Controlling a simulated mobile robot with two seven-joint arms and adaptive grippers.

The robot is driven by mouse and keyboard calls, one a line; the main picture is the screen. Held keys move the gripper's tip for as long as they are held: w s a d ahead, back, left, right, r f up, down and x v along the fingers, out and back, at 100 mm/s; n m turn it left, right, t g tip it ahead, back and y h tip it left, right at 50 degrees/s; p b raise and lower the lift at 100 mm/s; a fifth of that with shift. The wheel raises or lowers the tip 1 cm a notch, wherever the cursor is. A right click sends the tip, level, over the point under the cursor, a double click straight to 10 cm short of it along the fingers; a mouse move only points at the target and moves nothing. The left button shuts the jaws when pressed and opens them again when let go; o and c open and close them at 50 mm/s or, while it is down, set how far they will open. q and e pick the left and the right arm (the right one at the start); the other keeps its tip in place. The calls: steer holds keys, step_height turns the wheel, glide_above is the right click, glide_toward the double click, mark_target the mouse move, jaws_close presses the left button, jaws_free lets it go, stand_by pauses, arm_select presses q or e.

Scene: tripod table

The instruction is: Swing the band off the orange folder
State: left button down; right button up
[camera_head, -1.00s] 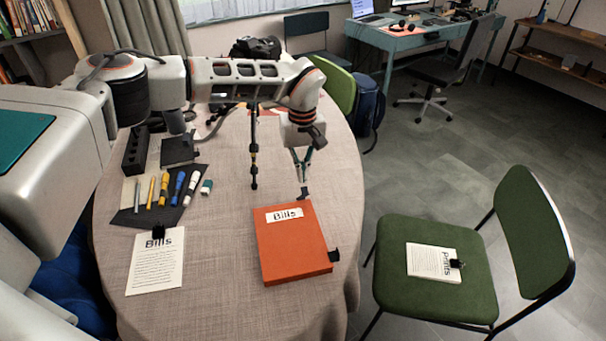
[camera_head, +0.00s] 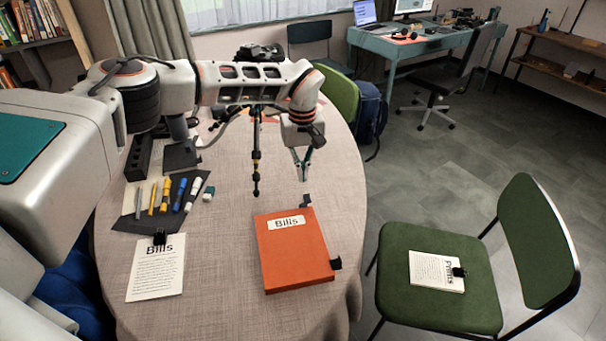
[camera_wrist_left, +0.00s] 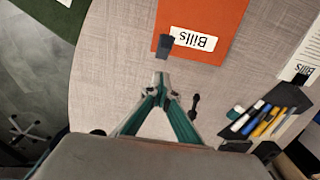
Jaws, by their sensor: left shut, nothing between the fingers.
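The orange folder (camera_head: 293,258), labelled "Bills", lies closed on the round table. A small dark tab (camera_head: 306,201) stands at its far edge, and another dark piece (camera_head: 336,263) sits at its near right corner. I cannot make out a band strip between them, so which is the band is unclear. My left gripper (camera_head: 302,172) is shut and empty, pointing down just beyond the far tab with a gap between. The left wrist view shows the fingertips (camera_wrist_left: 161,80) near the tab (camera_wrist_left: 165,42), beside the folder (camera_wrist_left: 225,20). My right gripper is out of view.
A clipped "Bills" sheet (camera_head: 155,272) lies left of the folder, with several markers on a dark mat (camera_head: 135,222) behind it. A thin black stand (camera_head: 256,160) rises from the table. A green chair (camera_head: 430,295) holding a clipped sheet stands right.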

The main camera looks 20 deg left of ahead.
arm_select(q)
steer(key=shift+w+a+f, duration=0.15)
steer(key=shift+w+a, duration=0.15)
steer(key=shift+w, duration=0.25)
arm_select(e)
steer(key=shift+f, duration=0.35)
arm_select(q)
steer(key=shift+w, duration=0.1)
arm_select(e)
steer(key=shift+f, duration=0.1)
arm_select(q)
steer(key=shift+w+a+f+b, duration=0.25)
steer(key=shift+w+a+b, duration=0.1)
steer(key=shift+w+b, duration=0.2)
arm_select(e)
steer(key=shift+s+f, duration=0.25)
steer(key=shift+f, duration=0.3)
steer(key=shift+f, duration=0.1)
arm_select(q)
steer(key=shift+w+a+f+b, duration=0.35)
steer(key=shift+w+b, duration=0.15)
steer(key=shift+b, duration=0.1)
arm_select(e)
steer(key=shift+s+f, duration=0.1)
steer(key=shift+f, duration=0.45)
arm_select(q)
steer(key=shift+w, duration=0.1)
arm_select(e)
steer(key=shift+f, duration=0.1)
